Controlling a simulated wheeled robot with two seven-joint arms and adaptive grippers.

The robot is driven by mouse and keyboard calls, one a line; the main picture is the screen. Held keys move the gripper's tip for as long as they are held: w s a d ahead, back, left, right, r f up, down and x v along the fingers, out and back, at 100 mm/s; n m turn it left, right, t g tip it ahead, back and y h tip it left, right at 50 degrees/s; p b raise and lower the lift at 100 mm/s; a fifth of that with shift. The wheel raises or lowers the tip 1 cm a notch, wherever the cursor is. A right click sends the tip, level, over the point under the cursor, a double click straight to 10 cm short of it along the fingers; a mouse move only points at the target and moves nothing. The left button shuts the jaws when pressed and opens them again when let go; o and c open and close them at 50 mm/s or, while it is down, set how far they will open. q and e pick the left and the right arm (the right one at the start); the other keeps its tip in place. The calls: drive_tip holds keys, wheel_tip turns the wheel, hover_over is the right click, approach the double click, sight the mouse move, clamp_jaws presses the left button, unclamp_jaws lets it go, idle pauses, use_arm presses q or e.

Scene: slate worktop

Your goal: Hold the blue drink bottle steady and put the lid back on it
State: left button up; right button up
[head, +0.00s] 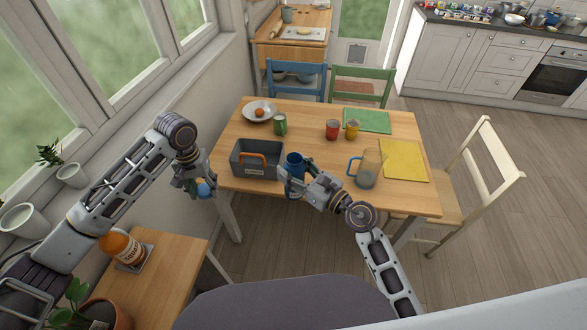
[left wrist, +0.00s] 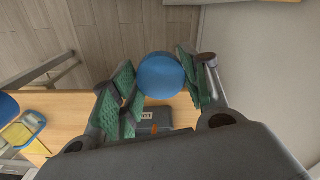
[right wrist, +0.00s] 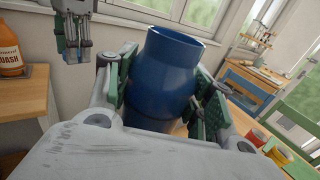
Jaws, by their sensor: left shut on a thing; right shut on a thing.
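The blue drink bottle (head: 295,163) is at the front edge of the dining table, right of the grey caddy. My right gripper (head: 288,178) is shut around its side. In the right wrist view the bottle (right wrist: 168,78) has a bare, open mouth; I cannot tell whether its base touches the table. My left gripper (head: 198,188) is shut on the round blue lid (head: 205,190), left of the table's front left corner and apart from the bottle. The lid (left wrist: 161,76) sits between the finger pads in the left wrist view.
The grey caddy (head: 257,171) with an orange handle stands between lid and bottle. A blue-handled jug (head: 368,172) stands right of the bottle. Green, red and yellow cups, a plate (head: 259,111) and mats are further back. A squash bottle (head: 122,248) stands on the side table.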

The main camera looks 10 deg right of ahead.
use_arm(q)
drive_tip(key=w+d+r+m, duration=0.2)
drive_tip(key=w+d+r, duration=0.2)
drive_tip(key=d+r, duration=0.6)
drive_tip(key=w+d+r+m, duration=0.1)
drive_tip(key=w+d+r, duration=0.4)
drive_tip(key=r, duration=0.9)
drive_tip(key=s+d+r+m, duration=0.1)
drive_tip(key=s+d+r, duration=0.2)
drive_tip(key=d, duration=0.3)
drive_tip(key=m, duration=0.1)
hover_over(294, 162)
wheel_tip(294, 162, down, 6)
drive_tip(key=shift+f, duration=0.2)
drive_tip(key=shift+f, duration=1.85)
